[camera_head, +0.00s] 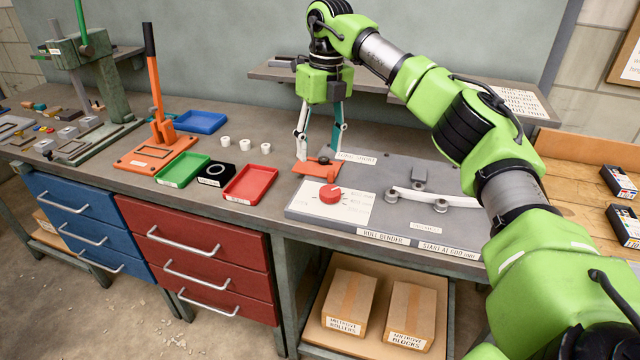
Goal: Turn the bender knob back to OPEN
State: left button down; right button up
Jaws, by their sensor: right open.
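The bender knob (330,194) is a round red dial on a pale label plate at the left of the grey roll bender (400,225). The small print around the knob is too blurred to read, so its setting cannot be told. My right gripper (320,158) points down just behind and slightly left of the knob, above a small orange-red block (318,168). Its fingers are apart, and I cannot tell whether they touch the block. They are clear of the knob. My left gripper is not in view.
An orange lever press (155,150) stands farther left. A grey shelf (390,88) overhangs the bench behind my gripper.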

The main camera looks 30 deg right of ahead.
aim_at(330, 190)
jog(key=shift+h, duration=0.4)
jog(key=f, duration=0.4)
jog(key=d+f+p, duration=0.1)
jog(key=f, duration=0.3)
jog(key=s+d+f, duration=0.1)
jog(key=f, duration=0.3)
jog(key=shift+d+p, duration=0.2)
jog(key=shift+p, duration=0.1)
jog(key=c, duration=1.1)
